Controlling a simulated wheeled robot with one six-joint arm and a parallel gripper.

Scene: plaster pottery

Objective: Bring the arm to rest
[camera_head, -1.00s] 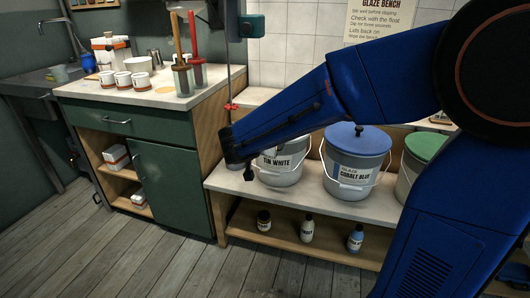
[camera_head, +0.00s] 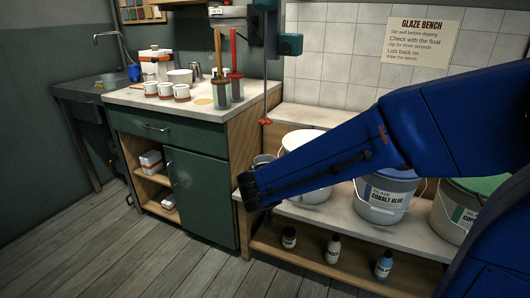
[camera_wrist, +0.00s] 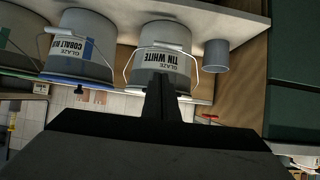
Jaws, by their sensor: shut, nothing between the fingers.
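My arm reaches in from the right of the head view, and its dark end is in front of the glaze bench. My gripper (camera_wrist: 160,82) shows in the wrist view with its narrow fingers together and nothing between them. Behind it is the Tin White bucket (camera_wrist: 165,55), seen upside down there. In the head view my arm partly hides this bucket (camera_head: 316,194). I cannot tell from these frames how far the fingers are from the bucket.
The Cobalt Blue bucket (camera_head: 385,198) and a green-lidded bucket (camera_head: 462,212) stand further right. A small grey cup (camera_wrist: 216,56) is beside the Tin White bucket. Bottles (camera_head: 333,249) sit on the low shelf. A green cabinet (camera_head: 203,194) stands left; the wooden floor (camera_head: 150,262) is clear.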

